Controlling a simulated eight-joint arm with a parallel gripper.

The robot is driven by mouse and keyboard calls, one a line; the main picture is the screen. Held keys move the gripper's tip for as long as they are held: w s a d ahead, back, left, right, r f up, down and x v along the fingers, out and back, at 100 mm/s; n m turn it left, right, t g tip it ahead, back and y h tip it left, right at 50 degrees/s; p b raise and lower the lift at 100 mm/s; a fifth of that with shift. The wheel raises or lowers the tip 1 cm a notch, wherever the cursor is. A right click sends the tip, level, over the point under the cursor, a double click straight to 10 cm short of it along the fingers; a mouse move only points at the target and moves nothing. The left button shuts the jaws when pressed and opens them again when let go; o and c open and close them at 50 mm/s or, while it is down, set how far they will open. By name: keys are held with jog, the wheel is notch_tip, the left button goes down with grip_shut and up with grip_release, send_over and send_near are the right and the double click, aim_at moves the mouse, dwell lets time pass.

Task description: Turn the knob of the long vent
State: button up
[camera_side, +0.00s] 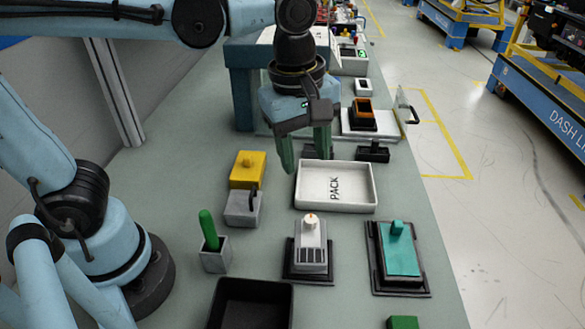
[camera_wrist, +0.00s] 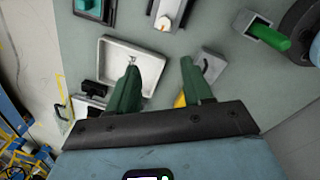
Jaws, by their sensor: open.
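The vent (camera_side: 310,262) is a grey slatted block in a dark tray, front centre of the side view. A small pale round knob (camera_side: 309,219) stands on its far part. In the wrist view the vent shows partly at the top edge (camera_wrist: 176,8), with its knob (camera_wrist: 164,23) near the frame top. My gripper (camera_side: 307,160) has two green fingers pointing down over the far edge of the white PACK tray (camera_side: 372,190), well behind the vent. In the wrist view the fingers (camera_wrist: 158,66) are spread apart with nothing between them.
A teal block (camera_side: 402,255) in a dark tray stands right of the vent. Yellow (camera_side: 247,168) and grey (camera_side: 243,208) blocks and a holder with a green peg (camera_side: 208,228) stand left. A black bin (camera_side: 250,287) is in front. Bench right of the PACK tray is clear.

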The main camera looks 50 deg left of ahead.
aim_at(311, 218)
jog(key=shift+s+d+f+n+g, duration=0.15)
jog(key=shift+d+f+n, duration=0.35)
jog(key=shift+f, duration=1.4)
jog(key=shift+d+f+n+g, duration=0.3)
jog(key=shift+f+n, duration=0.25)
jog(key=shift+f, duration=1.35)
jog(key=shift+s+d+f+n+g, duration=0.15)
jog(key=shift+d+f+n, duration=0.35)
jog(key=shift+f, duration=1.4)
jog(key=shift+w, duration=0.1)
grip_shut()
